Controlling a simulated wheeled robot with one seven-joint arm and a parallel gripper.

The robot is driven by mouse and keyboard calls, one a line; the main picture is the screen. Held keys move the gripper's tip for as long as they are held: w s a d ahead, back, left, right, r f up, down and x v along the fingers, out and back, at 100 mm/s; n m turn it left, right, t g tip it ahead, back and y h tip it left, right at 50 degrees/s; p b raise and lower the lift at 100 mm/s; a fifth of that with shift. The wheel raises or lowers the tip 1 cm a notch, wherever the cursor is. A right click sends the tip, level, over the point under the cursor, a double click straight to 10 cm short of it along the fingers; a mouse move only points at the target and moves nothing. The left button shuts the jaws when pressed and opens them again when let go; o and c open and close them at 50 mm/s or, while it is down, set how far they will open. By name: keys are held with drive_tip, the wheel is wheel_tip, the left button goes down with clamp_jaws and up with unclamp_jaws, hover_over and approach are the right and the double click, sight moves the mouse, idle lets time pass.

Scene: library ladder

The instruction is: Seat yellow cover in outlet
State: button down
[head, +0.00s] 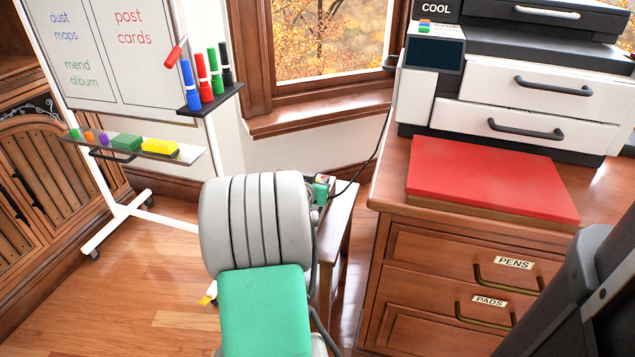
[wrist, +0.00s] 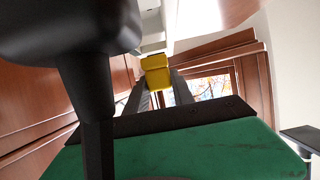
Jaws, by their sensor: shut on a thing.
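In the wrist view the yellow cover (wrist: 157,72) is a small blocky piece held between the two dark fingers of my gripper (wrist: 160,92). My gripper is shut on it. In the head view my gripper is hidden behind my arm. A small yellow patch (head: 208,295) shows beside my arm, low in that view; I cannot tell if it is the same cover. A small fixture (head: 322,187) with green, white and red parts sits on a narrow wooden stand, partly hidden by my arm. I cannot clearly make out an outlet socket.
A wooden cabinet (head: 455,262) stands at right, bearing a red pad (head: 485,178) and a printer (head: 520,100). A dark cable runs down beside it to the stand. A whiteboard (head: 110,45) with marker trays stands at left. Floor (head: 140,275) at lower left is clear.

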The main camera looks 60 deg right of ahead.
drive_tip(key=shift+f+b, duration=1.15)
drive_tip(key=shift+f, duration=0.1)
idle(0.4)
drive_tip(key=shift+r+p, duration=0.55)
drive_tip(key=shift+r, duration=0.3)
drive_tip(key=shift+b, duration=0.45)
idle(1.0)
drive_tip(key=shift+f+b, duration=0.8)
drive_tip(key=shift+f, duration=0.15)
drive_tip(key=c, duration=1)
unclamp_jaws()
drive_tip(key=p+v, duration=0.1)
drive_tip(key=v, duration=0.2)
drive_tip(key=p+v, duration=0.2)
drive_tip(key=v, duration=0.2)
drive_tip(key=shift+w+r, duration=0.1)
drive_tip(key=shift+r, duration=0.2)
drive_tip(key=shift+a, duration=0.35)
